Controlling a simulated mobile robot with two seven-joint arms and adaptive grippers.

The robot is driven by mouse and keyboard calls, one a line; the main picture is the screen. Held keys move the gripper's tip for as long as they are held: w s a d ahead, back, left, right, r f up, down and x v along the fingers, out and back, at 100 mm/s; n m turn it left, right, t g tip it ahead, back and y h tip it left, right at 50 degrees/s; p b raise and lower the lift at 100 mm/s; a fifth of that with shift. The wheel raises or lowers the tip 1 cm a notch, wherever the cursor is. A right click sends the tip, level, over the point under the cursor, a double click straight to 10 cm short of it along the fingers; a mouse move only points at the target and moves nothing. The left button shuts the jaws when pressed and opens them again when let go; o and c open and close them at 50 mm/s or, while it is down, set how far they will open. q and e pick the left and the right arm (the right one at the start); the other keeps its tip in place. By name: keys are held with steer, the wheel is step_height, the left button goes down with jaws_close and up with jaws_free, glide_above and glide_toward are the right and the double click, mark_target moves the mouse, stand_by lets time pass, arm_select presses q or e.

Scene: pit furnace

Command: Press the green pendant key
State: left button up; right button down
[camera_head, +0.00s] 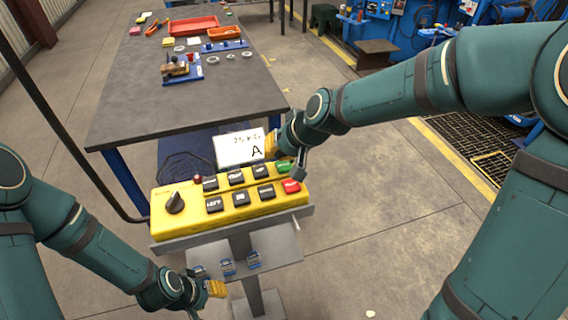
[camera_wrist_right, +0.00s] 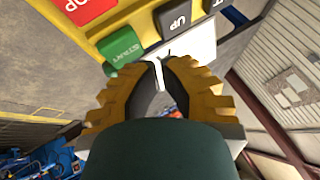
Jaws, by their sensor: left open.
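The yellow pendant box (camera_head: 240,211) lies on a grey stand. Its green key (camera_head: 283,166) is at the upper right, above a red key (camera_head: 291,186). The right wrist view shows the green key (camera_wrist_right: 122,46), marked START, just beyond and left of the fingertips. My right gripper (camera_head: 271,146) is behind the box's upper right corner, by the white card; its yellow fingers (camera_wrist_right: 160,64) look closed together, apart from the green key. A thin white strip shows between the tips. My left gripper (camera_head: 216,289) is open and empty, low in front of the stand.
The white card (camera_head: 235,149) marked "75 KG A" stands behind the box. A black knob (camera_head: 175,202) and several black keys are on the box. A grey shelf (camera_head: 275,249) with blue clips is below. A dark workbench (camera_head: 150,100) stands behind.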

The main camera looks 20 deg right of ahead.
mark_target(278, 164)
steer(key=shift+f, duration=0.1)
stand_by(0.7)
steer(key=shift+f+b, duration=0.35)
steer(key=shift+b, duration=0.1)
steer(key=shift+f+b, duration=0.45)
steer(key=shift+f, duration=0.05)
stand_by(0.6)
steer(key=shift+r, duration=0.1)
steer(key=shift+r+p, duration=0.8)
steer(key=shift+r, duration=0.05)
step_height(278, 164, up, 5)
steer(key=p, duration=0.4)
